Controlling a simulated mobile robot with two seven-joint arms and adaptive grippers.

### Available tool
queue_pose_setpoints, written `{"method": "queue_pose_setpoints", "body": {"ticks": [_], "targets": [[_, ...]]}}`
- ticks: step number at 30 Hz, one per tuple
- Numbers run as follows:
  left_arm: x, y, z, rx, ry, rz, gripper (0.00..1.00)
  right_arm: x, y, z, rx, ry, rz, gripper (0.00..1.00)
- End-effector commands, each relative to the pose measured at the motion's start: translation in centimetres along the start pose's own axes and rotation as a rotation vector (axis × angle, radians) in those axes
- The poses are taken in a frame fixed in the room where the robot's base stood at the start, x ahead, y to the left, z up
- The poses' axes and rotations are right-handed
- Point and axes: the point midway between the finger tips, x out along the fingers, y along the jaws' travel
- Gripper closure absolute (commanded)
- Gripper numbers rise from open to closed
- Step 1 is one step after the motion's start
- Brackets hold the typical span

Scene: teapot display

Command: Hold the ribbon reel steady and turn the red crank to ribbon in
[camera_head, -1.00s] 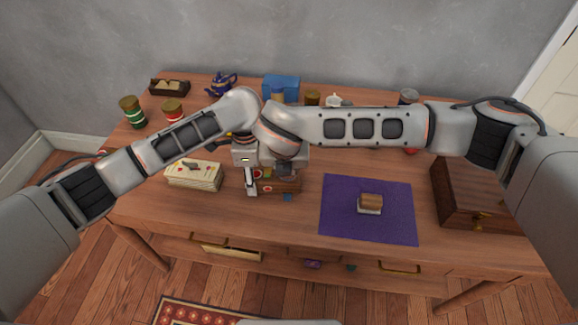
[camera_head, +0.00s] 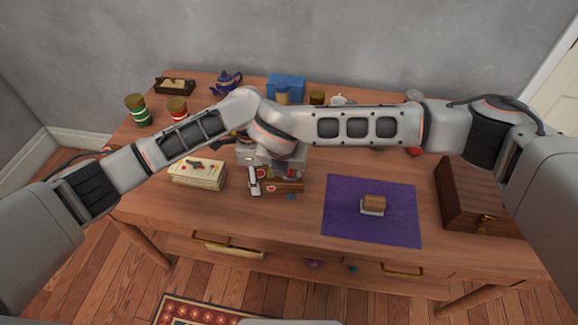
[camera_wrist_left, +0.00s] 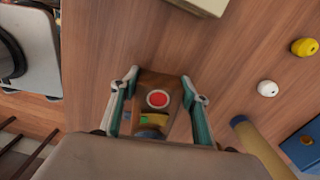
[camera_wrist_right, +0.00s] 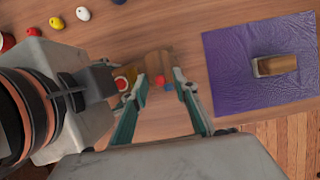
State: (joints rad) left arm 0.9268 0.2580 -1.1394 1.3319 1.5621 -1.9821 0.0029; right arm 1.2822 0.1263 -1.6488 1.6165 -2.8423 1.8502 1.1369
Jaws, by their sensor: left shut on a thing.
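The ribbon reel is a brown wooden block with a red disc; it shows in the left wrist view (camera_wrist_left: 158,88) and partly in the head view (camera_head: 284,187). My left gripper (camera_wrist_left: 157,100) is shut on it, one finger on each side; in the head view one of its fingers stands in front of the block. My right gripper (camera_wrist_right: 162,92) is open at the reel's right end, beside the left one. A small red part (camera_wrist_right: 158,83), probably the crank, lies between its fingers, apart from them as far as I can tell. The arms hide much of the reel.
A purple mat (camera_head: 345,225) with a small block (camera_head: 374,204) lies to the right. A wooden box (camera_head: 475,195) stands farther right, a card stack (camera_head: 199,174) to the left. Jars, a teapot (camera_head: 227,82) and a blue box (camera_head: 287,87) stand behind. My arms cross closely above the reel.

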Motion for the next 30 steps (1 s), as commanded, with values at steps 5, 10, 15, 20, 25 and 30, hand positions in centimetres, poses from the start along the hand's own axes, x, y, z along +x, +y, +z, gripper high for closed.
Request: {"method": "queue_pose_setpoints", "body": {"ticks": [5,10,15,20,25,30], "targets": [[-0.1,0.0,-0.1,0.001,0.001,0.0,0.86,0.0,0.0,0.1,0.001,-0.001,0.0,0.72],[-0.1,0.0,-0.1,0.001,0.001,0.0,0.86,-0.6,0.0,0.2,0.001,-0.003,0.001,0.72],[-0.1,0.0,-0.1,0.001,0.001,0.0,0.86,-3.0,0.0,0.2,-0.001,-0.005,0.002,0.72],[0.0,0.0,0.0,0.001,0.001,0.0,0.86,-6.4,0.0,0.2,-0.001,-0.005,0.002,0.72],[0.0,0.0,0.0,0.001,0.001,0.0,0.86,-9.5,0.0,0.1,-0.002,-0.004,0.001,0.72],[0.0,0.0,0.0,0.001,0.001,0.0,0.86,-11.4,0.0,0.1,0.0,-0.001,0.0,0.72]]}}
